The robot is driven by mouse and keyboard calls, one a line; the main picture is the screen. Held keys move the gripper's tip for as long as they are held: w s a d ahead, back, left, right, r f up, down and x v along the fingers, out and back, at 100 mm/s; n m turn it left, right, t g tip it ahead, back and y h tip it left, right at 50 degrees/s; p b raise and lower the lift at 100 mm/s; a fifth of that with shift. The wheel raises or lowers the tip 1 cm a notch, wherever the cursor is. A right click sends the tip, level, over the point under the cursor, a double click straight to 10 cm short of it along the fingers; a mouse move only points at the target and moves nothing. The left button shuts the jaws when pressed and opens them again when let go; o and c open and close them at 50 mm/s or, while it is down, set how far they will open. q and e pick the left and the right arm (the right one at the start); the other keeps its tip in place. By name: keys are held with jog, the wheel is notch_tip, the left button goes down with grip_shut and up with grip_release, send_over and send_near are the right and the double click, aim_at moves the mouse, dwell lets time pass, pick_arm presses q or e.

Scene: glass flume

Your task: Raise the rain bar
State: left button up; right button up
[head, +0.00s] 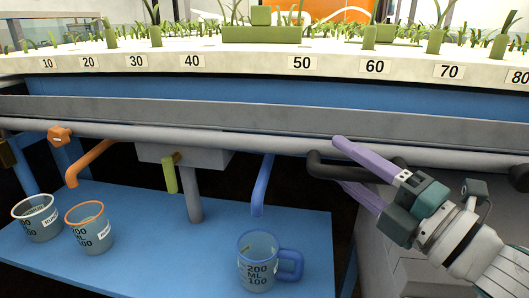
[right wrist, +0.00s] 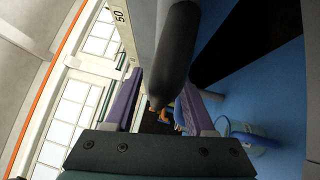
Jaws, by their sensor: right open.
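My right gripper (head: 342,164) has two purple fingers and is open at the right of the head view. In the right wrist view a dark rounded bar (right wrist: 180,50) lies ahead, between the spread fingers (right wrist: 160,108). I cannot tell whether they touch it. No part is clearly recognisable as the rain bar. My left gripper is not in view.
A long grey pipe (head: 230,141) runs under the flume's numbered edge (head: 245,63). Orange (head: 88,160), green (head: 170,175) and blue (head: 262,185) spouts hang above a blue shelf (head: 190,255). It bears two cups (head: 36,222) (head: 90,232) and a blue-handled mug (head: 257,270).

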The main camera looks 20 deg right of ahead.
jog(key=shift+w+a+r, duration=0.1)
jog(key=shift+w+a, duration=0.05)
jog(key=shift+w, duration=0.3)
jog(key=c, duration=0.8)
grip_shut()
jog(key=shift+r, duration=0.2)
